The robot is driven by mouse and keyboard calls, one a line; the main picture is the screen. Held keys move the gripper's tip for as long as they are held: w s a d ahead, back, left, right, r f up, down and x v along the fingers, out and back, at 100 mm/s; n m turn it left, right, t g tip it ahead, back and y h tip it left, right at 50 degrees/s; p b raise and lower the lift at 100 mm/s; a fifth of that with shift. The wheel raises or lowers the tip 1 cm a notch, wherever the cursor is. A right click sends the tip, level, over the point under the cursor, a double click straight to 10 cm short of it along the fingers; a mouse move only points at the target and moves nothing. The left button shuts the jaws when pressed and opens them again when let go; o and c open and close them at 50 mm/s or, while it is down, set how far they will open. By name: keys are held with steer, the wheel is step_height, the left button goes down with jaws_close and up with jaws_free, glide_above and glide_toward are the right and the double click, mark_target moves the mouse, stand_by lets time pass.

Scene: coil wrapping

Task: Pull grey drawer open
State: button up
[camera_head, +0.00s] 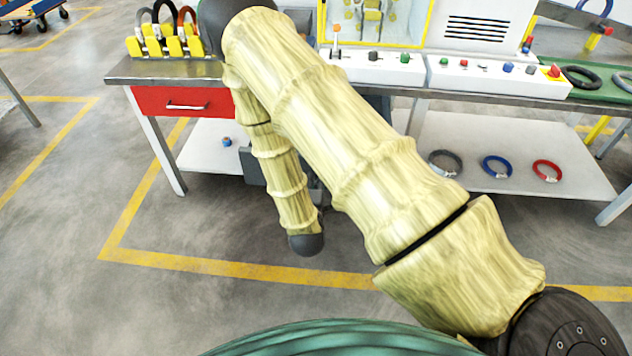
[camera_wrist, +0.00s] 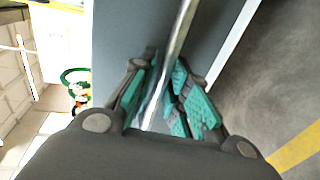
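In the wrist view, my gripper (camera_wrist: 167,68) has its two green-padded fingers on either side of a shiny metal handle bar (camera_wrist: 184,22). The bar runs between them in front of a flat grey front (camera_wrist: 123,35), which seems to be the grey drawer. I cannot tell whether both fingers press on the bar. In the head view my arm hides most of the gripper and the drawer. A grey patch (camera_head: 253,168) shows behind the arm under the table. How far the drawer stands out is hidden.
A red drawer (camera_head: 183,102) is shut at the left of the metal table (camera_head: 128,70). Grey, blue and red coils (camera_head: 497,166) lie on the lower shelf (camera_head: 530,140). A control panel (camera_head: 500,68) stands on the table. The floor (camera_head: 230,225) in front is clear.

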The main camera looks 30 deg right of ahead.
steer(key=shift+o, duration=0.6)
steer(key=v, duration=1.2)
steer(key=shift+f, duration=0.15)
